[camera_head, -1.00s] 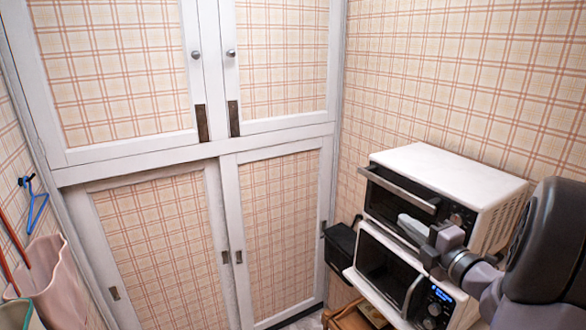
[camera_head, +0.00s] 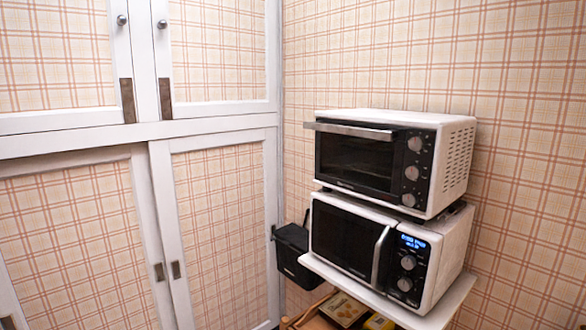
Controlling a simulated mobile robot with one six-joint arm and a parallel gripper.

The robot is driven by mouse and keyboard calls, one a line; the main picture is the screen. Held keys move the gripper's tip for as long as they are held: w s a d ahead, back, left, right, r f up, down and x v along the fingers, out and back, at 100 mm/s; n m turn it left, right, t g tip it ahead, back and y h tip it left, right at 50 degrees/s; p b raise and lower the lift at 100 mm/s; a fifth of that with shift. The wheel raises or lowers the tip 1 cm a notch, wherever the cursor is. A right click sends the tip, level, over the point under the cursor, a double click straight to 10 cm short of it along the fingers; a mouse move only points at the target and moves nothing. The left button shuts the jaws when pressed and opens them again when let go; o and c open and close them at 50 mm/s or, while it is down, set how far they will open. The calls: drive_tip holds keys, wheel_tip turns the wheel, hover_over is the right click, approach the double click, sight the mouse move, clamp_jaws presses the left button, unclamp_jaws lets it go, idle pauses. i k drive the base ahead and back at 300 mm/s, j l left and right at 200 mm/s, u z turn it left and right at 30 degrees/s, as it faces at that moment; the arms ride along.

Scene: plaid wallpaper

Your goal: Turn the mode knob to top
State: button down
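A white toaster oven (camera_head: 455,135) with a dark glass door (camera_head: 355,160) and a long handle (camera_head: 348,130) stands on top of a white microwave (camera_head: 447,255). Its black control panel carries three knobs in a column: an upper knob (camera_head: 415,143), a middle knob (camera_head: 411,172) and a lower knob (camera_head: 408,199). The microwave has a lit blue display (camera_head: 413,242) with two knobs (camera_head: 408,262) below it. Which knob is the mode knob cannot be told from here. The knob pointers are too small to read. My gripper is not in view.
Both appliances stand on a white shelf (camera_head: 440,315). A black bin (camera_head: 292,256) is at its left. Yellow boxes (camera_head: 343,308) lie below the shelf. White-framed plaid cupboards (camera_head: 215,220) fill the left. Plaid wall (camera_head: 530,120) is bare at the right.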

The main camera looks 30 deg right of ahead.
sight(414, 171)
drive_tip(key=z, duration=1.45)
